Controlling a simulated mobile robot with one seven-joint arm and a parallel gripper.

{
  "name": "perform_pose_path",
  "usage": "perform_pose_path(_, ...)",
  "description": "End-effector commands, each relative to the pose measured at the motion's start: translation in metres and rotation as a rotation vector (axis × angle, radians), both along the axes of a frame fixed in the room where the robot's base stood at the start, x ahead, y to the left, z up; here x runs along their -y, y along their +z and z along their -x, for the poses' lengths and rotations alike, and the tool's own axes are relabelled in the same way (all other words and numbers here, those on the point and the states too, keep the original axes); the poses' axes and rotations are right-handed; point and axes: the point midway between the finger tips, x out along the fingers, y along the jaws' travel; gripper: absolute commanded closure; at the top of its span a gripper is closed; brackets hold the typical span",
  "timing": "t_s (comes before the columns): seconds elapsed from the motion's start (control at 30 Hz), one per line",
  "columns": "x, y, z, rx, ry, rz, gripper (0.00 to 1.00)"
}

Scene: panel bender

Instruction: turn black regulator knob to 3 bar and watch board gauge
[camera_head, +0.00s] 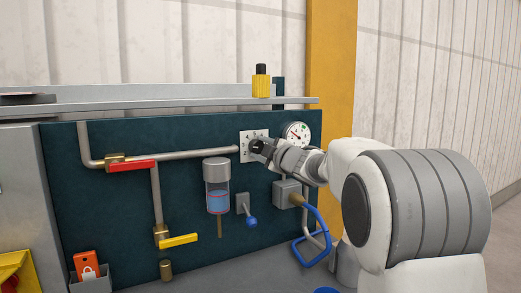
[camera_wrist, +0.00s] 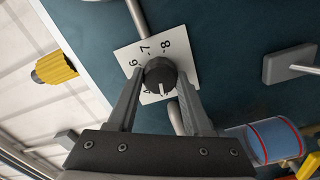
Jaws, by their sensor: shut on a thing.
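The black regulator knob (camera_wrist: 160,75) sits on a white scale plate (camera_wrist: 150,44) on the dark board. In the wrist view, the fingers of my gripper (camera_wrist: 158,84) are on both sides of the knob and shut on it. A white pointer mark on the knob faces the palm. The figures 6, 7 and 8 show on the far side of the plate; the figures nearer the palm are mostly hidden. In the head view my gripper (camera_head: 260,149) covers most of the knob. The round white board gauge (camera_head: 297,134) is up to the right; its reading is too small to tell.
Below the gripper are a filter bowl with blue liquid (camera_head: 217,190), a blue-tipped lever (camera_head: 250,221) and a grey box with a hose (camera_head: 288,193). Pipes with a red handle (camera_head: 132,166) and a yellow handle (camera_head: 180,240) are left.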

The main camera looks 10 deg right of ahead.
Motion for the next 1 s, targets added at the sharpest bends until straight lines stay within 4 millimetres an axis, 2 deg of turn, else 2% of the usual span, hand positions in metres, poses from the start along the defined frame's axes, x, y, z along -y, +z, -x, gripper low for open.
perform_pose_path(0.03, 0.0, -0.001, 0.0, -0.001, 0.0, 0.0, 1.0)
perform_pose_path(0.07, 0.0, -0.001, 0.0, -0.001, 0.0, 0.0, 0.46)
perform_pose_path(0.2, 0.0, -0.001, 0.0, -0.002, 0.0, -0.001, 0.21)
perform_pose_path(0.5, 0.0, 0.0, 0.001, 0.0, 0.0, -0.001, 0.19)
perform_pose_path(0.63, 0.003, 0.001, 0.007, 0.0, -0.001, -0.001, 0.19)
perform_pose_path(0.77, 0.009, 0.001, 0.025, 0.0, -0.001, -0.001, 0.19)
perform_pose_path(1.0, 0.025, 0.001, 0.073, 0.0, -0.003, 0.0, 0.19)
